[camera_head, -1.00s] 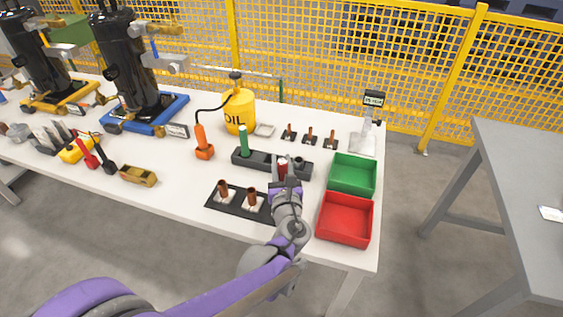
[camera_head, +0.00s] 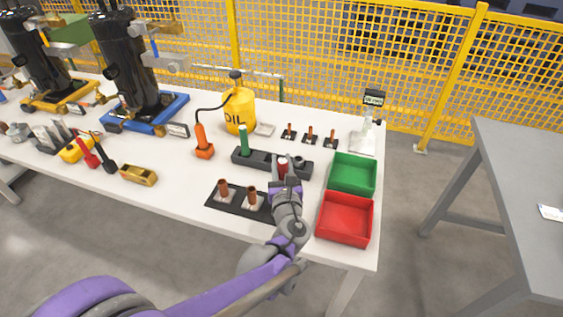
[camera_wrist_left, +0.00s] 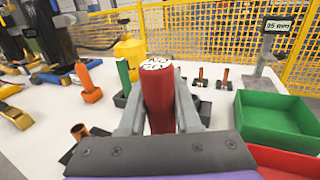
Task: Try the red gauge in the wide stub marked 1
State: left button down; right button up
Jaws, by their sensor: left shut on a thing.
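The red gauge (camera_wrist_left: 158,100) stands between the jaws of my left gripper (camera_wrist_left: 160,118), which is shut on it. Two wide copper stubs (camera_head: 223,188) and (camera_head: 252,195) stand on a black plate (camera_head: 238,204) in front of the rack. The gripper hides the plate's right part. I cannot read a mark 1.
A green gauge (camera_head: 243,140) stands in the rack's left end. Green (camera_head: 352,187) and red (camera_head: 345,241) trays lie to the right. Several thin copper stubs (camera_head: 310,136) stand behind.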

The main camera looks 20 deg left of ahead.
dwell(0.4)
notch_tip(320, 180, up, 3)
jog(key=shift+f+p, duration=0.2)
jog(key=shift+p, duration=0.95)
jog(key=shift+f+b, duration=0.7)
jog(key=shift+f, duration=0.1)
jog(key=shift+f, duration=0.3)
dwell(2.5)
jog(key=shift+r, duration=0.1)
notch_tip(320, 180, up, 2)
jog(key=shift+r+p, duration=0.2)
jog(key=shift+p, duration=0.7)
